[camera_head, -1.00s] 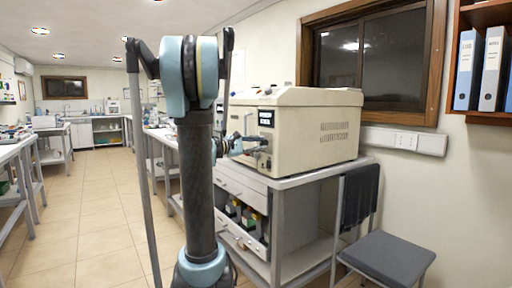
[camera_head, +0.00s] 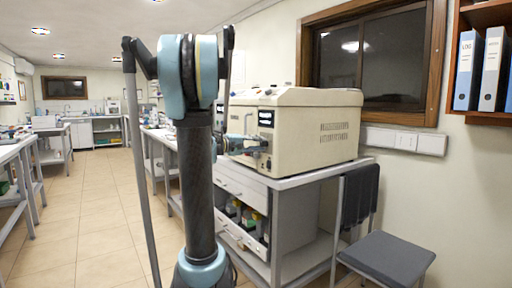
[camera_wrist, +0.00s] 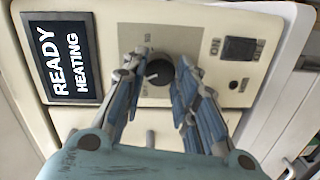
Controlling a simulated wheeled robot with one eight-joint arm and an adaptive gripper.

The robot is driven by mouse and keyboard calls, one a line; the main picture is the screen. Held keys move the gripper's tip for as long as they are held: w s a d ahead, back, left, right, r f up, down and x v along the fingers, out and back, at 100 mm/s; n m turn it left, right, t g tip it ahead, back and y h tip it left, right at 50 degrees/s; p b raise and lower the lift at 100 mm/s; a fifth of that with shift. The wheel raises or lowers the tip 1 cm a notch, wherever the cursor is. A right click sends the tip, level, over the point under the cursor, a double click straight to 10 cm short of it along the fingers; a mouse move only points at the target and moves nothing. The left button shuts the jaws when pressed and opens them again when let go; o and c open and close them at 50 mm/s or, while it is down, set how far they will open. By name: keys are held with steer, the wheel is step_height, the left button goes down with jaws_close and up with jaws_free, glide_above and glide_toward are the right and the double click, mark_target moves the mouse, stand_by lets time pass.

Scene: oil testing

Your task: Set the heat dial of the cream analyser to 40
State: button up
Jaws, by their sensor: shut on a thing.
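The cream analyser (camera_head: 300,137) stands on a bench in the head view, its front facing left. In the wrist view its front panel (camera_wrist: 190,22) fills the frame. The dark round heat dial (camera_wrist: 158,70) sits on a grey plate between my fingertips. A pale pointer mark shows on the dial, but the number it points at is too small to read. My gripper (camera_wrist: 160,75) is shut on the dial, one finger on each side. A screen (camera_wrist: 65,60) left of the dial reads "READY HEATING". In the head view my gripper (camera_head: 252,146) is small, at the analyser's front.
A switch (camera_wrist: 240,49) marked ON sits right of the dial. Small items lie on top of the analyser. The bench (camera_head: 290,182) has drawers and a shelf with bottles below. A grey chair (camera_head: 385,258) stands at the right. The tiled floor at left is clear.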

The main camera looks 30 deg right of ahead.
steer(key=shift+s+f, duration=0.15)
steer(key=shift+s, duration=0.05)
stand_by(0.4)
steer(key=o, duration=1.1)
steer(key=shift+w, duration=0.1)
steer(key=shift+a+r, duration=0.2)
steer(key=shift+a, duration=2.8)
steer(key=shift+a+r, duration=0.15)
steer(key=shift+a, duration=2.8)
